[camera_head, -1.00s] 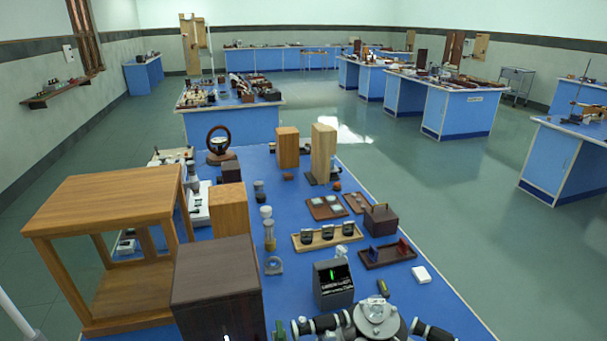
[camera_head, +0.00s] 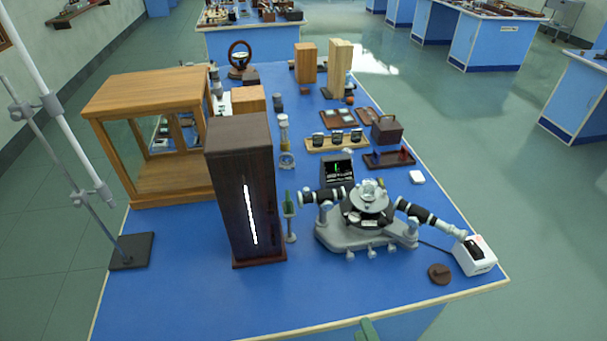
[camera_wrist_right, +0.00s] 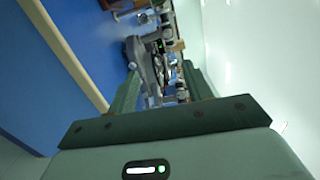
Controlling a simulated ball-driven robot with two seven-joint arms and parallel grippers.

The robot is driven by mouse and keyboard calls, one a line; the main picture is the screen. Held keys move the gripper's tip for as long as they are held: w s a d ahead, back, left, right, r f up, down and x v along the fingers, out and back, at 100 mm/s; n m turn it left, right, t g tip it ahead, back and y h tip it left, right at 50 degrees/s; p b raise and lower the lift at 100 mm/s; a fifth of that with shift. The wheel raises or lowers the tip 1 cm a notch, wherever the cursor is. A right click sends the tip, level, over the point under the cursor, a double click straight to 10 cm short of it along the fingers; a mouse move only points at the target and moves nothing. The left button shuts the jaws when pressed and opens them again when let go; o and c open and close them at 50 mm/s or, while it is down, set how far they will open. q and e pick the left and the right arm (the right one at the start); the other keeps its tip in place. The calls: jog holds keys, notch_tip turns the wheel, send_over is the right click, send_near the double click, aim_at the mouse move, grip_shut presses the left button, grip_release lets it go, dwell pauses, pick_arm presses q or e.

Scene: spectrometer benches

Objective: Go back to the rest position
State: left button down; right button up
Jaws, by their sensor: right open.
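My right gripper (camera_head: 367,329) shows only as a green tip at the bottom edge of the head view, over the bench's near edge. In the right wrist view my right gripper (camera_wrist_right: 160,84) has its two green fingers apart, with nothing between them. The spectrometer (camera_head: 368,215), grey with black tubes, stands on the blue bench (camera_head: 330,290) well beyond the gripper. It also shows, far off and sideways, in the right wrist view (camera_wrist_right: 150,75). My left gripper is in neither view.
A dark lamp box (camera_head: 240,195) with a bright slit stands left of the spectrometer. A wooden glass case (camera_head: 148,92) and a metal stand (camera_head: 131,250) with a slanted white tube are further left. A white box (camera_head: 474,256) sits near the right edge.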

jog(key=s+d+f+n+g+h+b, duration=0.1)
jog(key=s+d+f+n+g, duration=0.25)
jog(key=f, duration=0.55)
jog(key=s+d+f+n+g, duration=0.1)
jog(key=s+f+n+g, duration=0.2)
jog(key=s+f+n, duration=0.5)
jog(key=s+d+f+n+g+h+b, duration=0.1)
jog(key=d+f+n+g, duration=0.25)
jog(key=f, duration=0.75)
pick_arm(q)
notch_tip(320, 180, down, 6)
jog(key=b, duration=0.4)
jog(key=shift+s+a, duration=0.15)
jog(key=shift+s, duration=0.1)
pick_arm(e)
jog(key=s+d+f+n+g+h, duration=0.1)
jog(key=s+d+f+n+g, duration=0.1)
jog(key=s+f, duration=0.4)
jog(key=s+d+f+n+g+h, duration=0.1)
jog(key=s+d+f+n+g, duration=0.1)
jog(key=s+f, duration=0.4)
jog(key=shift+s+d+f+g+h, duration=0.25)
jog(key=shift+s+d+g, duration=0.3)
jog(key=shift+s+g, duration=0.45)
jog(key=shift+w, duration=0.15)
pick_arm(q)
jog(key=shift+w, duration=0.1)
